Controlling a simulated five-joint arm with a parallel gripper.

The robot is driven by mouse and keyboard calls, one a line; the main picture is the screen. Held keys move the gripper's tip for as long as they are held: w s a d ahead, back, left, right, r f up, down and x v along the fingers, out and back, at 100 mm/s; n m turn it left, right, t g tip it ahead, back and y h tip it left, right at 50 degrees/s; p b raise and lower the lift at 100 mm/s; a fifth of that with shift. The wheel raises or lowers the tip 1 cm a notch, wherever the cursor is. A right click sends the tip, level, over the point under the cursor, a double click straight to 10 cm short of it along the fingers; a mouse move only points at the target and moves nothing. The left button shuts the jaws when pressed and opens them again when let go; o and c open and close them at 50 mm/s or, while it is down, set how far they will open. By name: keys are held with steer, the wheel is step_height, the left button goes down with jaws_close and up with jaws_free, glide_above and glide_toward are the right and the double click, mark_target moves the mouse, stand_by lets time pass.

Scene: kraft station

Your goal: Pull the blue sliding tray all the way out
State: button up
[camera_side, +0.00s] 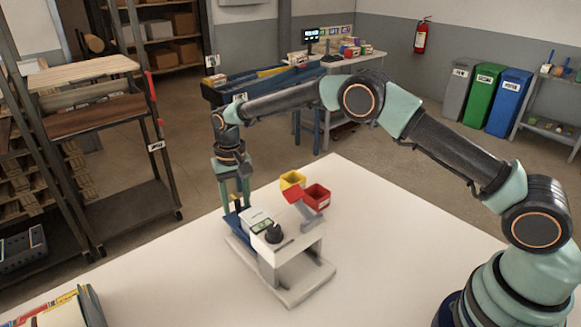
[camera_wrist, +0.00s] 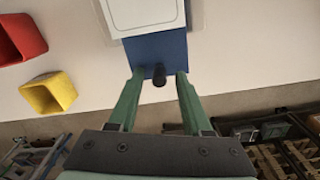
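The blue sliding tray (camera_side: 237,222) sticks out from the far left end of the white station (camera_side: 285,255). In the wrist view the blue tray (camera_wrist: 157,50) shows beyond the white top's edge, with a dark round knob (camera_wrist: 159,75) at its outer end. How far it is out of its slot is hard to tell. My gripper (camera_side: 237,205) points down at that end. In the wrist view my gripper (camera_wrist: 160,74) is open, with one green finger on each side of the knob and a gap on both sides. The tray's inside is not clearly visible.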

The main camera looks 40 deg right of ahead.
step_height(320, 180, up, 12)
stand_by(0.6)
steer(key=s+d+r+n+t, duration=0.1)
steer(key=s+d+r+t, duration=0.2)
steer(key=s+d+r, duration=0.65)
steer(key=s+d+n+t, duration=0.1)
steer(key=s+d, duration=0.1)
steer(key=s, duration=0.6)
steer(key=s+d+n+t, duration=0.1)
steer(key=s+d, duration=0.1)
steer(key=s, duration=0.6)
steer(key=shift+s+d+f+t, duration=0.25)
steer(key=shift+s+d+t, duration=0.05)
steer(key=shift+s, duration=0.1)
